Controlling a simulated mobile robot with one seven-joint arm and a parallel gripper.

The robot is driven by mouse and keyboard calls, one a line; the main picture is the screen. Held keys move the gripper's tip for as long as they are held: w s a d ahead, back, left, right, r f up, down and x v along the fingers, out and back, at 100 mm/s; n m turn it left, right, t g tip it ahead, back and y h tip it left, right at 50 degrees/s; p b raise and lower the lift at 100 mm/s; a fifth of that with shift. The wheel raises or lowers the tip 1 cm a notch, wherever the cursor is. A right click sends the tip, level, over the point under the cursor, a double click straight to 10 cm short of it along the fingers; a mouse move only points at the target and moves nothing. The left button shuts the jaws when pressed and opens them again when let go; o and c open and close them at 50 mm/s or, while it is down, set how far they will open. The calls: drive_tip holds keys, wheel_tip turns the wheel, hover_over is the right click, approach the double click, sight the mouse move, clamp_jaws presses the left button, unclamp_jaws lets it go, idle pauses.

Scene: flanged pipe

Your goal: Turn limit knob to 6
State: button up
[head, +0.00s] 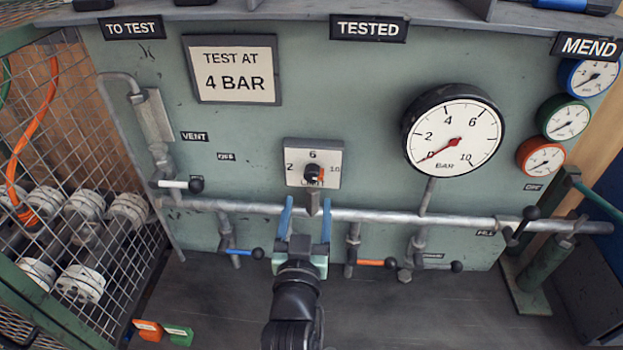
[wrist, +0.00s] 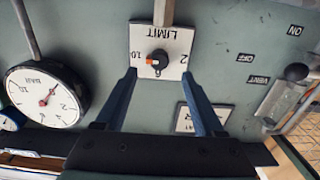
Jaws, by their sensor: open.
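The limit knob (head: 313,173) is a small black knob with an orange mark, on a white plate (head: 297,152) with the numbers 2, 6 and 10. In the wrist view the knob (wrist: 158,59) has its orange mark toward the 10 side. That view shows the plate (wrist: 172,36) upside down, with LIMIT at the top. My gripper (head: 307,208) is open and empty, its blue fingers below the knob in the head view. In the wrist view the open fingertips (wrist: 159,73) lie to either side of the knob, apart from it.
A grey pipe (head: 385,216) crosses the panel below the plate, with several lever valves. A large gauge (head: 455,131) is at right, its red needle at the low end. A sign (head: 233,70) reads TEST AT 4 BAR. A wire cage (head: 85,170) stands at left.

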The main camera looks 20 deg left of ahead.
sight(312, 180)
drive_tip(key=x, duration=0.6)
drive_tip(key=shift+w+p, duration=0.3)
drive_tip(key=shift+w, duration=0.1)
drive_tip(key=shift+a, duration=0.1)
clamp_jaws()
